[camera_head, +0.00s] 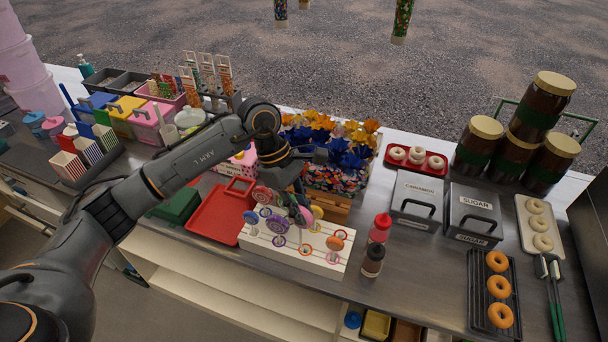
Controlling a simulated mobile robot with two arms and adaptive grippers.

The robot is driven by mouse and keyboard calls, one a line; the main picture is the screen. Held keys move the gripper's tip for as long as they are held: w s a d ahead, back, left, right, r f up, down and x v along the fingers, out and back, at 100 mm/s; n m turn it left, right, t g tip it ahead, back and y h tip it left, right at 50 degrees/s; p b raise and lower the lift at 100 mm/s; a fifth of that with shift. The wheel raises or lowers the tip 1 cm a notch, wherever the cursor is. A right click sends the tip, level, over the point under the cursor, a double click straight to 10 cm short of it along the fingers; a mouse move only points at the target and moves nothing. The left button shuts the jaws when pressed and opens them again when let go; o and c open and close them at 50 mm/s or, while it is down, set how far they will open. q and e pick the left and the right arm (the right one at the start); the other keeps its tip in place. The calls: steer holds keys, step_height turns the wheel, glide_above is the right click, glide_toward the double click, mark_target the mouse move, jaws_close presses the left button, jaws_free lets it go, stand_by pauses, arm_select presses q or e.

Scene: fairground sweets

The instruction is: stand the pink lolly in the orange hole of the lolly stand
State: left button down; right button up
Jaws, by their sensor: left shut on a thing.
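My left gripper (297,190) reaches down over the back of the white lolly stand (313,262). The lolly's stick and the exact grip are hard to make out among the fingers and other lollies. My right gripper is not in view.
A red tray (213,222) lies left of the stand. Blue and orange wrapped sweets (350,150) are behind it. A red-capped bottle (380,228) and a dark jar (373,262) stand close to its right. Sugar and cinnamon boxes (473,213) stand farther right.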

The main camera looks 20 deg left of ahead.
arm_select(q)
steer(key=f, duration=0.1)
steer(key=w+f+n+b, duration=0.1)
steer(key=w+n+t, duration=0.1)
steer(key=shift+d+f, duration=0.25)
steer(key=shift+f, duration=0.15)
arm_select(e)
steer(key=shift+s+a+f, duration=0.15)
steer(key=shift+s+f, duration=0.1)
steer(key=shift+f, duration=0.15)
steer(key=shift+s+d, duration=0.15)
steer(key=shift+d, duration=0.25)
arm_select(q)
steer(key=shift+b, duration=0.3)
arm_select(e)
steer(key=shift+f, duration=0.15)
arm_select(q)
steer(key=shift+d+f+b, duration=0.1)
steer(key=shift+f+b, duration=0.05)
steer(key=shift+b, duration=0.25)
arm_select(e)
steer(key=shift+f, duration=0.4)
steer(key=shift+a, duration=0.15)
